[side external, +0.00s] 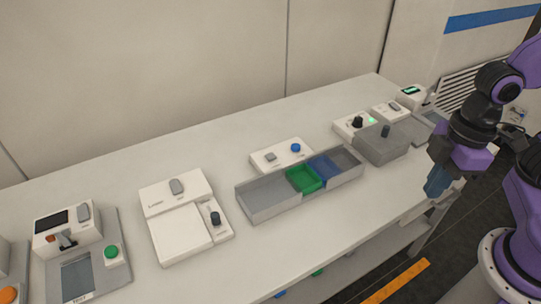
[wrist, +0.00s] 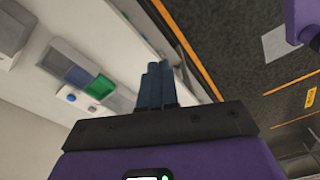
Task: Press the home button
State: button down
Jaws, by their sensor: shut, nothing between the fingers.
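A white panel (side external: 281,155) with a round blue button (side external: 295,147) and a grey switch (side external: 270,156) stands mid-bench. A green button (side external: 111,252) sits on the device at the left. An orange button (side external: 8,295) is partly cut off at the lower left corner. I cannot read which button is marked home. My gripper (side external: 436,190) is shut and empty, its blue fingers pointing down near the bench's front edge at the right. In the wrist view my shut fingers (wrist: 154,72) are apart from the blue button (wrist: 71,98).
A grey tray (side external: 268,205) with green (side external: 304,179) and blue bins stands before the blue-button panel. A white scale-like device (side external: 180,235) stands to its left. A grey box (side external: 380,147) and small devices stand at the right. A wall backs the bench.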

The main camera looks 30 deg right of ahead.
jog(key=w+a+f+t+y, duration=0.1)
jog(key=w+a+y, duration=0.1)
jog(key=w+a, duration=0.7)
jog(key=m+t+h, duration=0.1)
jog(key=t, duration=0.7)
send_over(272, 158)
notch_tip(272, 158, down, 7)
jog(key=shift+f, duration=0.2)
jog(key=shift+d, duration=0.1)
jog(key=shift+f, duration=4.4)
jog(key=shift+f, duration=0.15)
jog(key=shift+f, duration=0.3)
